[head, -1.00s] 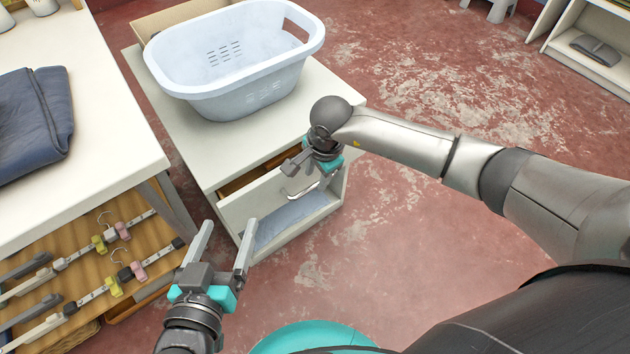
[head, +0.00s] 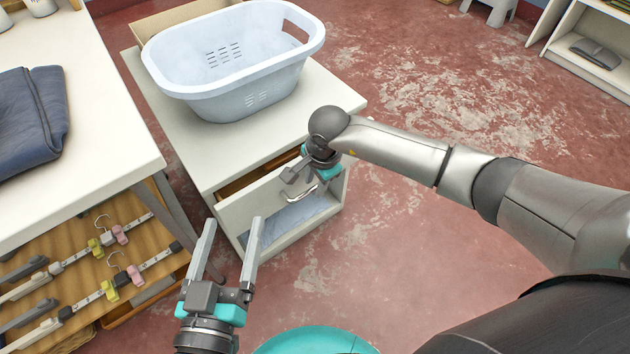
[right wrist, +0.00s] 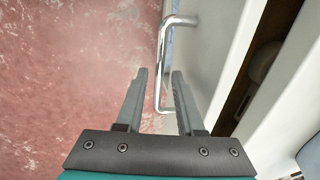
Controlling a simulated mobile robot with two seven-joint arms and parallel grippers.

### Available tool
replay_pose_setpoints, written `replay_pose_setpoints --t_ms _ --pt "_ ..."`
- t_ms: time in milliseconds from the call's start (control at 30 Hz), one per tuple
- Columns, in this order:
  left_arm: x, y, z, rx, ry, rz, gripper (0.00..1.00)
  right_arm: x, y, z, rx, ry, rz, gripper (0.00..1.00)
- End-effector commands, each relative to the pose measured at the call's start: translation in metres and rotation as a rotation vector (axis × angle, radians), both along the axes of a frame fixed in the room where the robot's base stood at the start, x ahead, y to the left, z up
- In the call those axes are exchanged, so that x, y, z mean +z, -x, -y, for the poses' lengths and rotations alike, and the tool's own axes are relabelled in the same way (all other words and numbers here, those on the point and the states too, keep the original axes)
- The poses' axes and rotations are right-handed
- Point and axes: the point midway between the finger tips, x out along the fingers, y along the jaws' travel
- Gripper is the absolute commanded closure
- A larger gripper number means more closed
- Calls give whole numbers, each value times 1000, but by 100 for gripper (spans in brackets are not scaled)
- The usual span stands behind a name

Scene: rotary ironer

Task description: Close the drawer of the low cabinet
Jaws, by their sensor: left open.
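The low cabinet (head: 190,120) is white, and its drawer (head: 255,207) stands partly open, with a brown interior strip showing behind the white front. The drawer's silver bar handle (head: 300,193) is on that front; in the right wrist view the handle (right wrist: 163,65) runs between the fingertips. My right gripper (right wrist: 158,78) is open around the handle, fingers apart; I cannot tell if either finger touches it. In the head view its fingers are partly hidden by my wrist. My left gripper (head: 232,222) is open and empty, left of and in front of the cabinet.
A pale blue laundry basket (head: 225,75) stands on the cabinet top. An open compartment with pale cloth (head: 285,225) lies under the drawer. A white table (head: 95,130) with folded dark cloth (head: 30,120) and a shelf of hangers (head: 110,265) are at left.

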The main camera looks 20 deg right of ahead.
Motion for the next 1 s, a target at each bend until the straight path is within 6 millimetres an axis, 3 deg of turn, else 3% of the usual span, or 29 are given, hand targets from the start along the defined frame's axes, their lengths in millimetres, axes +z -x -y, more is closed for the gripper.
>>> replay_pose_setpoints --t_ms 33,300,1000 --pt "0 0 0 0 0 -1 18 0 0 0 0 0 0 70" --pt "0 0 0 0 -1 -2 18 0 0 0 0 0 0 100" --pt "0 0 0 1 -1 -1 18 0 0 0 0 0 0 100"
